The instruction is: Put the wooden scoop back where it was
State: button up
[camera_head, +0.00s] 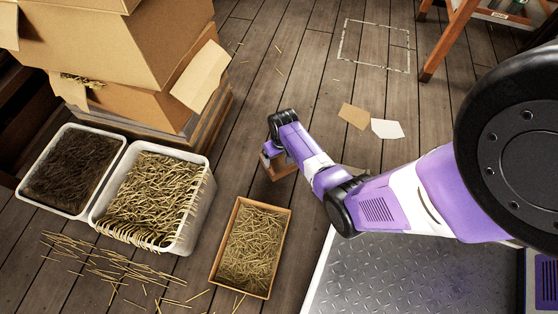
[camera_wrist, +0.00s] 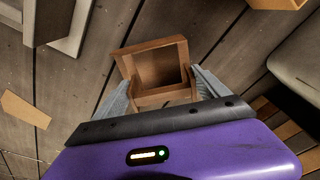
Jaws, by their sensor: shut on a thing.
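The wooden scoop (camera_wrist: 152,66) is a small brown open box shape in the wrist view. My gripper (camera_wrist: 161,90) is shut on it, with one grey finger at each side of its near end. Its inside looks empty. In the head view, part of the scoop (camera_head: 277,166) shows beside my purple wrist, above or on the plank floor; I cannot tell which. My arm hides the fingers and much of the scoop there.
A shallow wooden tray (camera_head: 217,251) of straw stands below the scoop. White bins of straw (camera_head: 205,205) and dark matter (camera_head: 24,184) stand left, by cardboard boxes (camera_head: 95,50). A pale dashed rectangle (camera_head: 342,40) marks clear floor at the back. Two cards (camera_head: 387,129) lie nearer.

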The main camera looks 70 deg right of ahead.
jog(key=shift+f, duration=0.85)
jog(key=o, duration=1.9)
jog(key=shift+f, duration=0.1)
